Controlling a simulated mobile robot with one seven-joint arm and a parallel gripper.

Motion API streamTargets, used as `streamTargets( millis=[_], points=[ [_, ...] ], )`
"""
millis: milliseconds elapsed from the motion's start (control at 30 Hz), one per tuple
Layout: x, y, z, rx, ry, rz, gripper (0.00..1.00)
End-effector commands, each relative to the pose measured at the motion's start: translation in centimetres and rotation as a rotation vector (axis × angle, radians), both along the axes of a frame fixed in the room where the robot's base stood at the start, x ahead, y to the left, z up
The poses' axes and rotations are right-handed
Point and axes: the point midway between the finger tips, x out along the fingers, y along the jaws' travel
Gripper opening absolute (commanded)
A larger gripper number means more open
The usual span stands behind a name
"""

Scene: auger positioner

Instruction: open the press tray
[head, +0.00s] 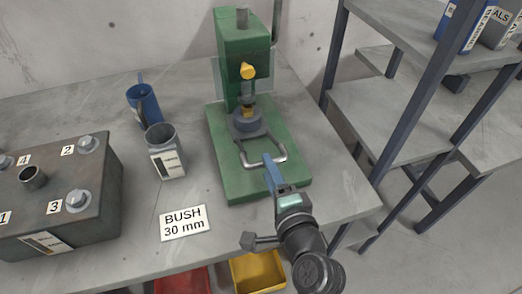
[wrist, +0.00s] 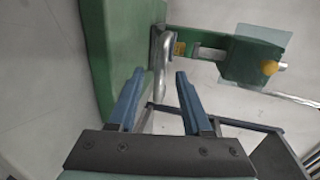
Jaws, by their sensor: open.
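The green press (head: 235,60) stands on the bench, with a green base (head: 225,180). A bent metal handle (head: 245,158) sticks out toward the front from beside the round grey part (head: 247,122) at the press's middle. I take it for the tray's handle; the tray's own edges are hard to make out. My gripper (head: 268,160) is at the front bar of the handle, above the base. In the wrist view my gripper (wrist: 159,76) is open, and the handle (wrist: 165,55) shows between its two blue fingers. I cannot tell whether either finger touches it.
A blue cup (head: 145,108) and a grey labelled cup (head: 165,155) stand left of the press. A dark box with bolts (head: 75,195) is further left. A "BUSH 30 mm" card (head: 185,222) lies in front. Yellow (head: 258,272) and red bins sit below the bench edge. Shelving (head: 400,120) stands right.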

Motion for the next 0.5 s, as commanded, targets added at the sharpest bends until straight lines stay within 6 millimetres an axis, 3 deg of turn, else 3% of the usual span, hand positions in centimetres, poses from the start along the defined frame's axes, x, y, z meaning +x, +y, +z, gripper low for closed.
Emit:
streamTargets(
  millis=[200, 500],
  points=[
    [3.9, 1.3, -0.7, 0.000, -0.001, 0.002, 0.50],
    [5.9, 1.9, -1.3, -0.002, -0.001, 0.000, 0.50]
  ],
)
